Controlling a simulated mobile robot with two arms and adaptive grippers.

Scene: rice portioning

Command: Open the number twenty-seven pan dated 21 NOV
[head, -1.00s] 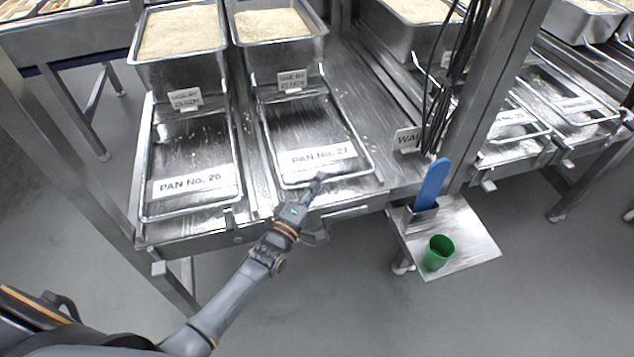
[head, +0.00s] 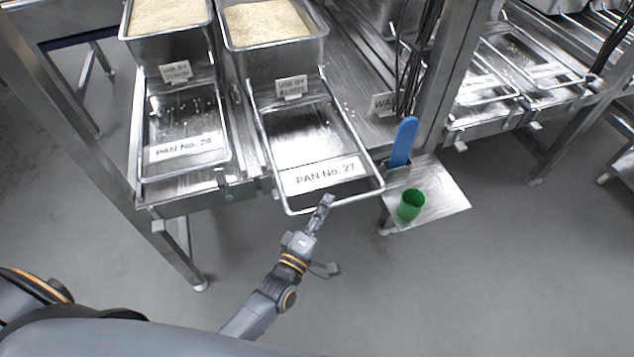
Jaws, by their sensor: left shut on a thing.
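Pan 27's wire-framed lid or tray (head: 303,135), labelled PAN No. 27 (head: 325,175), juts past the bench's front edge. Behind it is its steel pan of rice (head: 270,52), with a small USE BY tag (head: 292,87) whose date is too small to read surely. My left gripper (head: 327,203) is shut on the front rail of the pan 27 frame. My right gripper is not in view.
Left of it is another rice pan (head: 168,45) with its own framed tray (head: 186,118). At right, a small steel shelf (head: 440,190) holds a green cup (head: 411,205) and a blue paddle (head: 404,142). The floor in front is clear.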

